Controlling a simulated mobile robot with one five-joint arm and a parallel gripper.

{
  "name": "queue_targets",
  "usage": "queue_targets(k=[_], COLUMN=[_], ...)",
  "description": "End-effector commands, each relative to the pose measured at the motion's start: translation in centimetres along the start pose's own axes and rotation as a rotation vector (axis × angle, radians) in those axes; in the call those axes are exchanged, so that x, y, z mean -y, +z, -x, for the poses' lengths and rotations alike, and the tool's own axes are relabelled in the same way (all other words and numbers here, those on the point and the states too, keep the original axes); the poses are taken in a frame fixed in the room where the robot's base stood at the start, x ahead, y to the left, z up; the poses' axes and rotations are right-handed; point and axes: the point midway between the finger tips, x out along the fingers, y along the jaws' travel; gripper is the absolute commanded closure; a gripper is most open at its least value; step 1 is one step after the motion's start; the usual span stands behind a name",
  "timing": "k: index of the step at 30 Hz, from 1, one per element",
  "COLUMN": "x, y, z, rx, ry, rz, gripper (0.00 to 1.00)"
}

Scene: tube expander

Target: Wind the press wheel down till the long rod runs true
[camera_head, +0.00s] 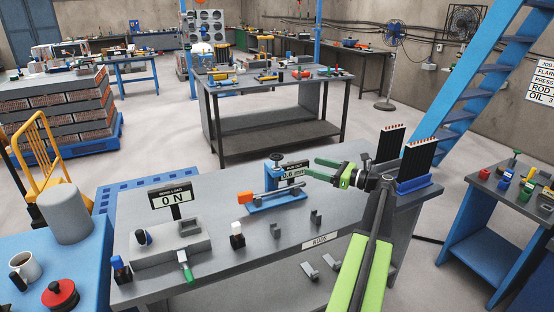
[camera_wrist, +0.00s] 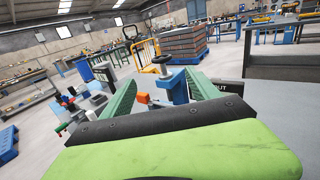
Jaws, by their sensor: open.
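The blue straightening press (camera_head: 276,202) stands on the grey bench, with a dark hand wheel (camera_head: 275,156) on top of its post. A grey rod (camera_head: 278,191) with an orange end lies across the press base. A run-out display (camera_head: 293,175) behind it reads 0.6 mm. My gripper (camera_head: 312,168) is open and empty, with green fingers pointing left toward the wheel, apart from it. In the wrist view the wheel (camera_wrist: 162,59) and blue post (camera_wrist: 178,88) appear beyond and between my fingertips (camera_wrist: 160,76). Much of the rod is hidden there.
A bend-load sign (camera_head: 168,195) reads 0 N. A grey fixture (camera_head: 170,245) with a green-handled tool, a black-and-white bottle (camera_head: 237,236) and small grey brackets (camera_head: 315,217) stand on the bench. A blue rack (camera_head: 413,184) of upright rods is close by my arm at right.

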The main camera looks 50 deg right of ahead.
Motion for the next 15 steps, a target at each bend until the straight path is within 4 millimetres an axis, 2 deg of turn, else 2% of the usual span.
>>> queue_targets(k=[5, 15], x=[0.4, 0.9], y=[0.0, -0.1], z=[-2.1, -10.1], rx=[-0.001, -0.002], ry=[-0.008, -0.016], rz=[0.002, 0.003], gripper=[0.3, 0.3])
